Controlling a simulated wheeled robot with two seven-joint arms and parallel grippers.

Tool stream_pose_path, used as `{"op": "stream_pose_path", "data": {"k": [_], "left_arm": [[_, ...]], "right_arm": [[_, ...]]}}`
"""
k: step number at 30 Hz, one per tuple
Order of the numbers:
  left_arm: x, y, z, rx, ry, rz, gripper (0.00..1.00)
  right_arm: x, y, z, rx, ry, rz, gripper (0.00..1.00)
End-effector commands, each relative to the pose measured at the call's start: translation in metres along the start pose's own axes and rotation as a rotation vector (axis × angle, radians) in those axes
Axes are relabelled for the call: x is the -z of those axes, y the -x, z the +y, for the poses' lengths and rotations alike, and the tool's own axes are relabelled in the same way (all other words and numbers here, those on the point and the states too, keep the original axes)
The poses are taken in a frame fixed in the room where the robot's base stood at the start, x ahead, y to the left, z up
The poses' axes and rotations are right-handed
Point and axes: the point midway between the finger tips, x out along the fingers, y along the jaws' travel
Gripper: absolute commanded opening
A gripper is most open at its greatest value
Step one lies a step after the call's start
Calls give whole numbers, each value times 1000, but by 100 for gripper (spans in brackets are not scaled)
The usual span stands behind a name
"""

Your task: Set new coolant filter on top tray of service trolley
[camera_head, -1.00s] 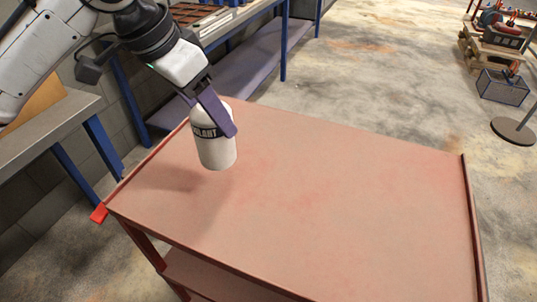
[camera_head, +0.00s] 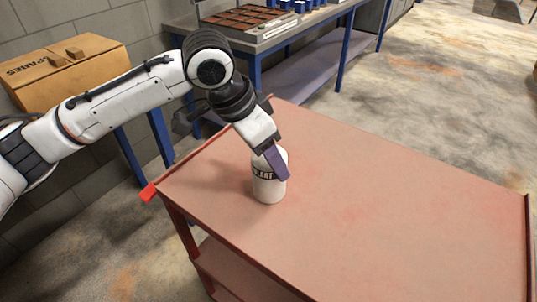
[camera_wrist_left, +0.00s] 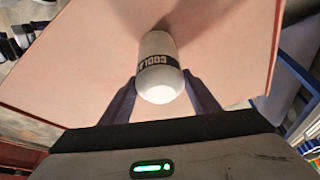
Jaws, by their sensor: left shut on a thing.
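The coolant filter (camera_head: 268,188) is a white cylinder with a dark lettered band. It is upright over the left part of the service trolley's red top tray (camera_head: 390,200). My left gripper (camera_head: 272,163) is shut on its upper part, coming down from the back left. The left wrist view shows the filter (camera_wrist_left: 160,62) between both fingers (camera_wrist_left: 162,95), with the tray surface (camera_wrist_left: 80,65) beyond it. The filter's base is at or just above the tray; I cannot tell if it touches. My right gripper is out of view.
The rest of the top tray is bare. A lower shelf (camera_head: 240,270) shows below it. Behind stands a blue-legged bench (camera_head: 285,38) with a brown-celled tray (camera_head: 243,17). A cardboard SPARES box (camera_head: 65,72) is at the left. Open concrete floor lies at the right.

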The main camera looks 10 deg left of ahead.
Motion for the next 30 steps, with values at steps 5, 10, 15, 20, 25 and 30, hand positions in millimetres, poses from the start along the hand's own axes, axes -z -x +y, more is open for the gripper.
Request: {"op": "stream_pose_path", "data": {"k": [5, 10, 15, 20, 25, 30], "left_arm": [[-1, -2, 0, 0, 0, -1, 59], [-1, -2, 0, 0, 0, -1, 74], [-1, -2, 0, 0, 0, 0, 74], [1, 6, 0, 1, -1, 2, 74], [2, 37, -1, 3, -1, 4, 74], [2, 75, -1, 3, 0, 4, 74]], "right_arm": [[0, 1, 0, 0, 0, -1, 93], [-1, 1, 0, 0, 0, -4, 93], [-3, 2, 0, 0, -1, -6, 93], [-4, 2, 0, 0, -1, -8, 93], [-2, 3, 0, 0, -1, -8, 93], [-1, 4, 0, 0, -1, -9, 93]]}}
